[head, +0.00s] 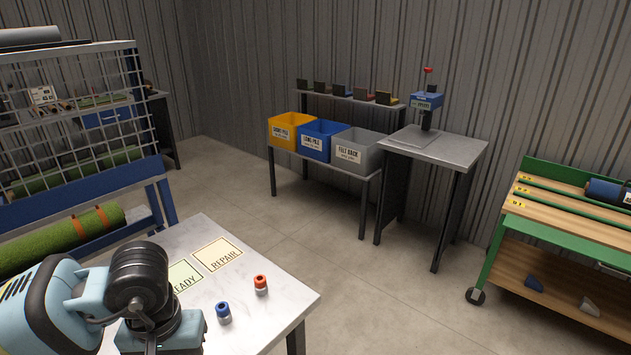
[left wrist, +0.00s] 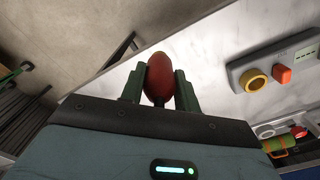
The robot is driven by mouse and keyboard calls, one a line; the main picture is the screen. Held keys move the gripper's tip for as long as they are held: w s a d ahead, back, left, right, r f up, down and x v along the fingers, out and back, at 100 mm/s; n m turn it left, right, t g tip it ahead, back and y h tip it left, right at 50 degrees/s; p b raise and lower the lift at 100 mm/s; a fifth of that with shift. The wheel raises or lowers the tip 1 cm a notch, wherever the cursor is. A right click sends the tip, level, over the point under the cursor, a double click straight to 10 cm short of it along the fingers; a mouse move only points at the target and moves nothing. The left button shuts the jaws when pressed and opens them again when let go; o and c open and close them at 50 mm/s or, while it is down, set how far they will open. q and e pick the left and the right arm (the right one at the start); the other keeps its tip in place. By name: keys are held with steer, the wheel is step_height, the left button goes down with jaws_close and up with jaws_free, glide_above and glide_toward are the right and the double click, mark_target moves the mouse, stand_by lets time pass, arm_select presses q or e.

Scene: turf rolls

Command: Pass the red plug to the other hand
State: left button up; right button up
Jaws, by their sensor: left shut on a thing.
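The red plug (left wrist: 158,80) shows in the left wrist view as a rounded dark red body. It sits between the two green fingers of my left gripper (left wrist: 160,90), which is shut on it. A pale tabletop lies beyond it. In the head view my left arm reaches in at the lower left. The left fingers and the held plug do not show there. My right gripper is in neither view.
In the head view the pale table (head: 290,295) bears an orange-capped piece (head: 261,285), a blue-capped piece (head: 223,312), and the READY (head: 186,276) and REPAIR (head: 217,254) cards. The wrist view shows a grey panel (left wrist: 305,58) with a yellow ring (left wrist: 254,81).

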arm_select(q)
steer(key=shift+m, duration=0.8)
